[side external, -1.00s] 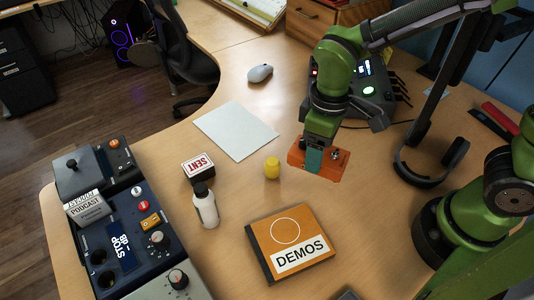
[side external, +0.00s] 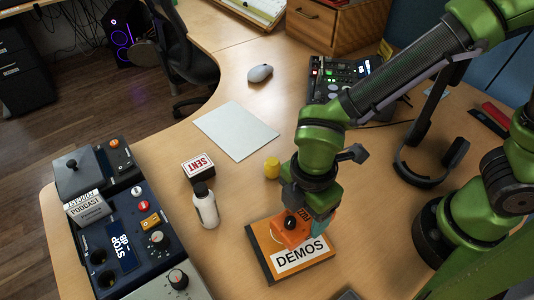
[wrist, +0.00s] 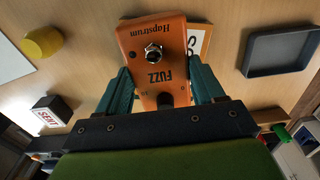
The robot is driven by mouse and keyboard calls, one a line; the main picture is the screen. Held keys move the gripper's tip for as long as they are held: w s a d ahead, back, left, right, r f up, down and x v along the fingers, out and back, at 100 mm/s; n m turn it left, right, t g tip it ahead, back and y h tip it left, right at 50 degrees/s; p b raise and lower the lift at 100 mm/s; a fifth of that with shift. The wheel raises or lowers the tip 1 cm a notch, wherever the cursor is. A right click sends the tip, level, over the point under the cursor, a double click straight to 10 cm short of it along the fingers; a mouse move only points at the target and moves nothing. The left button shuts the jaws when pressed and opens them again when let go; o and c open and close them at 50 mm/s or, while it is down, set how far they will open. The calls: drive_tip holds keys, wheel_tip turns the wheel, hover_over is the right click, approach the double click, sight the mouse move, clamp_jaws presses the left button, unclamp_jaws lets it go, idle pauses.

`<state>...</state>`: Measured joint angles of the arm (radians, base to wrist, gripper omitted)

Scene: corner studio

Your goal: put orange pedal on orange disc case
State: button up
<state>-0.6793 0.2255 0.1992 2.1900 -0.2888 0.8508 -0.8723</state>
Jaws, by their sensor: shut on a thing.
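The orange pedal (side external: 291,233), marked FUZZ in the wrist view (wrist: 150,72), is held between the teal fingers of my gripper (side external: 311,228). My gripper (wrist: 160,82) is shut on its sides. The orange disc case (side external: 263,244), with a white DEMOS label, lies flat on the table. The pedal appears over the case's upper middle and hides part of it and its circle. In the wrist view a strip of the case (wrist: 207,43) shows behind the pedal. I cannot tell whether pedal and case touch.
A yellow cylinder (side external: 271,167) stands behind the case. A white bottle (side external: 205,206) and a SENT stamp (side external: 198,167) stand to its left. A grey tray (wrist: 280,52) shows in the wrist view. White paper (side external: 236,130) lies farther back.

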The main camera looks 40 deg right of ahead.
drive_tip(key=shift+f, duration=1.35)
drive_tip(key=shift+f, duration=0.15)
drive_tip(key=o, duration=1.3)
drive_tip(key=shift+c, duration=0.2)
